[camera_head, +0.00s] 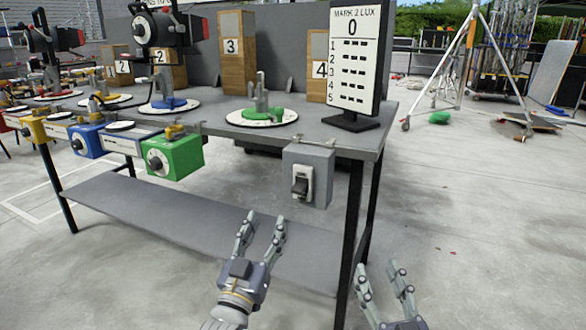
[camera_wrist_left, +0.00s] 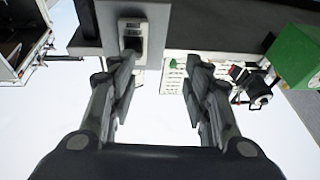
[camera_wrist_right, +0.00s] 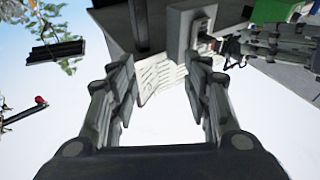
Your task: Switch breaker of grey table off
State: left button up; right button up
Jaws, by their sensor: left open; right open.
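The grey table (camera_head: 215,127) has a grey breaker box (camera_head: 318,178) on its front edge near the right corner. The box carries a white plate with a dark switch lever (camera_head: 300,186). My left gripper (camera_head: 262,219) is open and empty, below and left of the breaker, apart from it. In the left wrist view the switch (camera_wrist_left: 133,37) shows beyond the left finger. My right gripper (camera_head: 377,270) is open and empty, below and right of the breaker. The right wrist view shows the breaker plate (camera_wrist_right: 200,35) at upper right. I cannot tell the lever's exact position.
A green box with a dial (camera_head: 172,157) and a blue box (camera_head: 86,140) hang along the same edge. A display board (camera_head: 353,58) stands on the table above the breaker. A table leg (camera_head: 350,230) and a lower shelf (camera_head: 160,212) are below.

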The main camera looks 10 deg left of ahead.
aim_at(296, 192)
jog(key=s+d+f+g+h+p, duration=0.2)
jog(key=s+f+g+p, duration=0.25)
jog(key=f, duration=0.65)
jog(key=s+d+f+g+h+p, duration=0.15)
jog(key=s+f+g+p, duration=0.35)
jog(key=f, duration=0.6)
pick_arm(q)
notch_tip(296, 192, up, 5)
jog(key=s+d+m+g+h+p, duration=0.1)
jog(key=s+d+m+g+p, duration=0.1)
jog(key=g+p, duration=0.2)
pick_arm(e)
jog(key=s+d+f+m+g+h, duration=0.1)
jog(key=s+d+f+g, duration=0.3)
jog(key=s, duration=0.5)
jog(key=s+d+f+g+h, duration=0.1)
jog(key=s+f+g, duration=0.4)
jog(key=s+f, duration=0.3)
pick_arm(q)
jog(key=x, duration=0.6)
jog(key=b+x, duration=0.1)
jog(key=x, duration=0.2)
jog(key=shift+d+f, duration=0.25)
jog(key=shift+w+d, duration=0.2)
jog(key=shift+w, duration=0.25)
pick_arm(e)
notch_tip(296, 192, up, 7)
jog(key=shift+w+f+t, duration=0.15)
jog(key=shift+f+t, duration=0.05)
jog(key=shift+t, duration=0.25)
